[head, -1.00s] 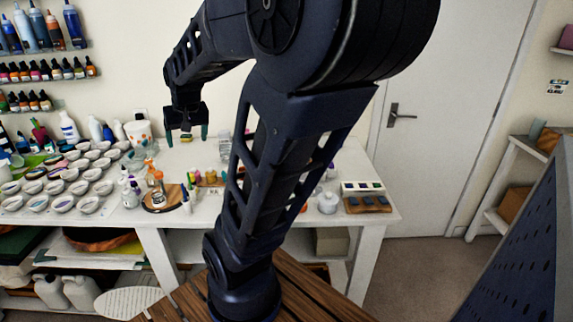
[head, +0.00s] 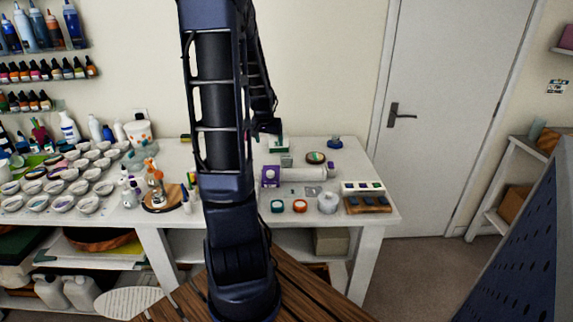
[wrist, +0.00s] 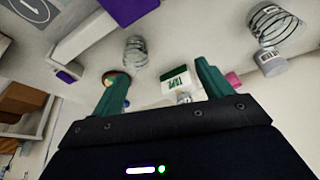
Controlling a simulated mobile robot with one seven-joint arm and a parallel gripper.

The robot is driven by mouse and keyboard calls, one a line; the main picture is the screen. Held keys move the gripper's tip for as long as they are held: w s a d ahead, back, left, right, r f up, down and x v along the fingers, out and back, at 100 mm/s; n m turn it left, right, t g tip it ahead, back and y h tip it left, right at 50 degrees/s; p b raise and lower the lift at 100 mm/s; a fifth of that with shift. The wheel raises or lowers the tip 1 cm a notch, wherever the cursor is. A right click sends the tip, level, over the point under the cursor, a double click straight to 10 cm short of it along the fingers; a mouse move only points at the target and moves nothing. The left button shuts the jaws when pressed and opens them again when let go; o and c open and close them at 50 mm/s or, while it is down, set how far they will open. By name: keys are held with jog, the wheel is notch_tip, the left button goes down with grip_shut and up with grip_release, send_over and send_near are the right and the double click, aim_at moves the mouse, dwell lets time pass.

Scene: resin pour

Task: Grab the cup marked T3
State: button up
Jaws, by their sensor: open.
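No T3 mark is legible in either view, so I cannot tell which cup is the one named. In the wrist view a clear ridged cup (wrist: 136,50) stands ahead of my gripper, apart from the fingers. A second clear cup (wrist: 272,22) is at the upper right, by a white labelled container (wrist: 270,64). My gripper (wrist: 160,68) is open, its two green fingers wide apart, with nothing held between them. In the head view my gripper (head: 278,143) is over the back of the white table (head: 345,212), partly hidden by my arm.
A white and green box (wrist: 176,82) shows between the fingers, and a round roll is by the left finger. Several white cups (head: 83,188) crowd the table's left.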

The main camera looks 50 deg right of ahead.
jog(key=m, duration=0.1)
send_over(287, 162)
jog(key=a, duration=0.2)
notch_tip(287, 162, down, 3)
jog(key=shift+g, duration=0.4)
jog(key=x, duration=0.5)
jog(key=shift+w+d+f, duration=0.25)
jog(key=shift+d, duration=0.1)
jog(key=shift+h, duration=0.3)
jog(key=shift+x, duration=2.75)
jog(key=shift+w+d+r, duration=0.1)
jog(key=shift+w+d, duration=0.05)
jog(key=shift+w, duration=0.05)
jog(key=c, duration=1.1)
